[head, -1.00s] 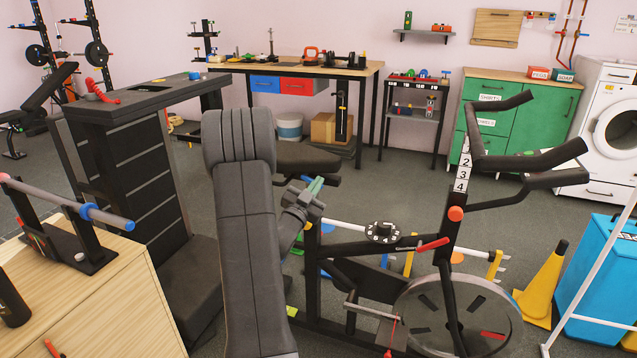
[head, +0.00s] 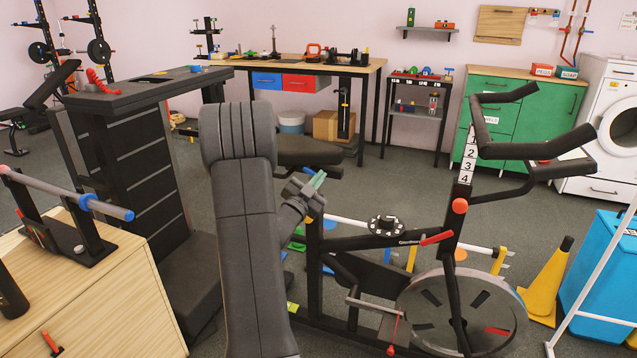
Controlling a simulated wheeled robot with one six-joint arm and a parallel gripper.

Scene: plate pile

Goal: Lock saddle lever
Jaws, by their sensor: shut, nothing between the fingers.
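The exercise bike (head: 345,320) stands in the middle of the head view, with its black saddle (head: 300,150) toward the left. My gripper (head: 316,182), with green fingertips, is just below the saddle, at the top of the seat post area. It is shut and nothing shows between its fingers. I cannot make out a saddle lever; my arm and gripper cover part of the seat post. An orange knob (head: 459,205) sits on the numbered handlebar post.
A wooden cabinet (head: 95,300) with a bar stand is at the left, beside a dark tall unit (head: 130,180). A yellow cone (head: 548,285) and a blue bin (head: 600,270) stand at the right. Open floor lies between the bike and the workbench (head: 340,68).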

